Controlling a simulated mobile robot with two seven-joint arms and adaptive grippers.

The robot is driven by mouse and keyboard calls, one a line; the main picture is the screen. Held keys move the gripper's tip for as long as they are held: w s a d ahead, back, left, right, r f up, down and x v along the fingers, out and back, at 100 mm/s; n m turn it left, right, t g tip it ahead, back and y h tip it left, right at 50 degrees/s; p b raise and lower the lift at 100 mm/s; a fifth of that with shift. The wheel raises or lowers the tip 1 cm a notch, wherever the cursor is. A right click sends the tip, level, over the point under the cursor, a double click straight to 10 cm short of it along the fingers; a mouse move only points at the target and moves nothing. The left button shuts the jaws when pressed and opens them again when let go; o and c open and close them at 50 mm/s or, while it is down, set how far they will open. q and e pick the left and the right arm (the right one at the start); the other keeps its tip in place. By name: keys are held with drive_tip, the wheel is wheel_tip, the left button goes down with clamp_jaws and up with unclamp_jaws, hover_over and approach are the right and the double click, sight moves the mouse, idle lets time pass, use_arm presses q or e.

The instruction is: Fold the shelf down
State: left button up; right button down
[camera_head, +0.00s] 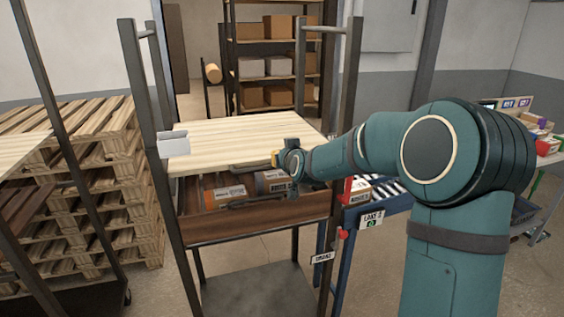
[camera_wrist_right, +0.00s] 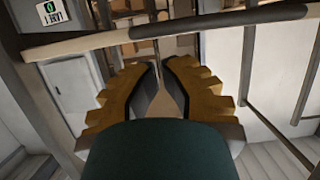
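The shelf is a pale wooden panel (camera_head: 235,128) between the dark posts of the rack in the head view. It looks roughly level, above a brown wooden tray. A dark bar (camera_head: 250,166) shows at its front right edge. My right gripper (camera_head: 278,160) is at that front right edge; contact cannot be told. In the right wrist view its yellow ridged fingers (camera_wrist_right: 160,72) stand apart with a gap and nothing clearly between them. A pale and dark rod-like edge (camera_wrist_right: 190,28) crosses beyond the fingertips. My left gripper is not in view.
The brown tray (camera_head: 235,217) below holds orange and grey cans. Stacked pallets (camera_head: 130,165) stand at the left. A blue roller stand (camera_head: 362,215) is close on the right, partly behind my arm.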

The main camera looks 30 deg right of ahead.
drive_tip(key=s+a+f+b, duration=0.1)
drive_tip(key=s+f+b, duration=0.1)
drive_tip(key=s+f, duration=0.4)
drive_tip(key=shift+s+a+f, duration=0.25)
drive_tip(key=shift+a+f, duration=0.15)
drive_tip(key=shift+f, duration=0.2)
